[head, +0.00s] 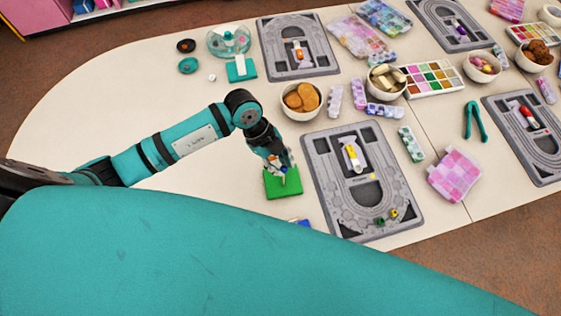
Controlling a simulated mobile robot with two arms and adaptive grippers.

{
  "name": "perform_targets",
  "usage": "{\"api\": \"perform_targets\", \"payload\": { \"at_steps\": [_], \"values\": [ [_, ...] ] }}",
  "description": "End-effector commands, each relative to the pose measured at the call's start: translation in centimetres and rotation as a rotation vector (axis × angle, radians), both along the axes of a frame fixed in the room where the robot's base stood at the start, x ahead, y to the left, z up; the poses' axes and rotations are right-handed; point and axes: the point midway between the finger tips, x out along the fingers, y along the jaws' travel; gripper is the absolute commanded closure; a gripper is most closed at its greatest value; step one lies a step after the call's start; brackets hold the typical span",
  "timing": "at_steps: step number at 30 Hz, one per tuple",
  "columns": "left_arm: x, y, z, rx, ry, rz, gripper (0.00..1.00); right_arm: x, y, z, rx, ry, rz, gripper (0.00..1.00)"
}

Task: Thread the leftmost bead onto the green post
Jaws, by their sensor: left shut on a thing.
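My left gripper (279,168) comes in from the left and points down over the green base (284,188), right where the green post would stand. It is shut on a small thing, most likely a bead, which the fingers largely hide. I cannot make out the post or whether the bead is around it. My right gripper is not in view.
A bowl of orange-brown pieces (301,98) stands just behind the gripper. A green patterned box (411,143) and teal pliers (475,121) lie further right.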

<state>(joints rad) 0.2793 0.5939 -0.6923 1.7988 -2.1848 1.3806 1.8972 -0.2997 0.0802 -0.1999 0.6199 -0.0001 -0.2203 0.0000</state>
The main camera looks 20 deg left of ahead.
Motion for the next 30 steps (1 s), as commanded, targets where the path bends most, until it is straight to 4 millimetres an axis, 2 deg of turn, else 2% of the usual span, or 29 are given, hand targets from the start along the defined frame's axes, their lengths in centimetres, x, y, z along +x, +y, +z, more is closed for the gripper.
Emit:
{"api": "perform_targets", "payload": {
  "at_steps": [30],
  "values": [
    [0.0, 0.0, -1.1, 0.0, 0.0, -0.001, 0.99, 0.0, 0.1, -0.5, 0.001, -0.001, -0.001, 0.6]
  ]
}}
